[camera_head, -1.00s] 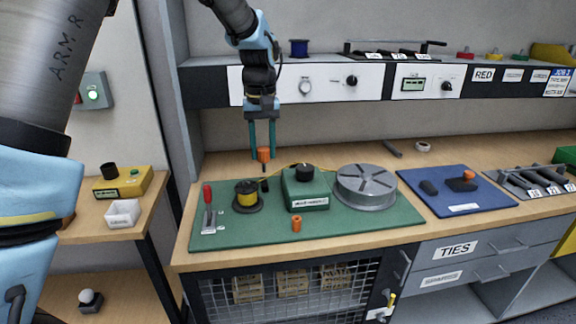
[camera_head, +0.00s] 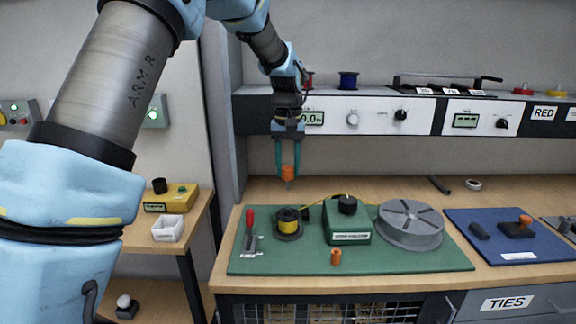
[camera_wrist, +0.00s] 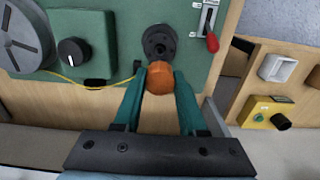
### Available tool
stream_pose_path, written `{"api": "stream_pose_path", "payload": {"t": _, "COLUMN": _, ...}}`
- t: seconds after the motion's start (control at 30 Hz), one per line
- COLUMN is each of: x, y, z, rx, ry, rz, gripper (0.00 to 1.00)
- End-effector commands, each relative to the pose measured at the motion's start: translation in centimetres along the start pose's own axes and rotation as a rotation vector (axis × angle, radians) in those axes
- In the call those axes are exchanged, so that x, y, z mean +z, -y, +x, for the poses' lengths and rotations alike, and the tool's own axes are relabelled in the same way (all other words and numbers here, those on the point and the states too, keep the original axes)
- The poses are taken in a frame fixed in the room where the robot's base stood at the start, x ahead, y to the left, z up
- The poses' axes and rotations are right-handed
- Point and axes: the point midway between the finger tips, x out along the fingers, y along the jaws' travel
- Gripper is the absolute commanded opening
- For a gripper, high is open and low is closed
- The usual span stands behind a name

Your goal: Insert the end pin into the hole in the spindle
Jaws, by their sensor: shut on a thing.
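My gripper (camera_head: 288,172) is shut on an end pin (camera_head: 287,173) with an orange head and a grey tip pointing down. It holds the pin in the air, clear of the bench. The spindle (camera_head: 289,238), with a black base and yellow winding, stands on the green mat (camera_head: 300,262), lower in the picture than the pin. In the wrist view the orange head (camera_wrist: 159,76) sits between the fingers, just below the spindle's dark round top (camera_wrist: 158,42). The pin's tip is hidden there. I cannot make out the spindle's hole clearly.
A green box with a black knob (camera_head: 347,222) and a grey slotted disc (camera_head: 410,225) stand right of the spindle. A red-handled switch (camera_head: 250,222) is left. Another orange piece (camera_head: 336,257) stands in front. A thin yellow wire (camera_wrist: 80,80) runs near the spindle.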

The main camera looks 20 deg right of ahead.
Motion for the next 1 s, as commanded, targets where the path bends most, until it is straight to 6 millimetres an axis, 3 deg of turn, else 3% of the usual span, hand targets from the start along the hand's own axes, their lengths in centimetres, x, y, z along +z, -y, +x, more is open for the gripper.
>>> {"api": "stream_pose_path", "payload": {"t": 0.5, "x": 0.0, "y": 0.0, "z": 4.8, "rx": 0.0, "ry": 0.0, "rz": 0.0, "gripper": 0.0}}
{"api": "stream_pose_path", "payload": {"t": 1.0, "x": 0.0, "y": 0.0, "z": 5.4, "rx": 0.0, "ry": 0.0, "rz": 0.0, "gripper": 0.0}}
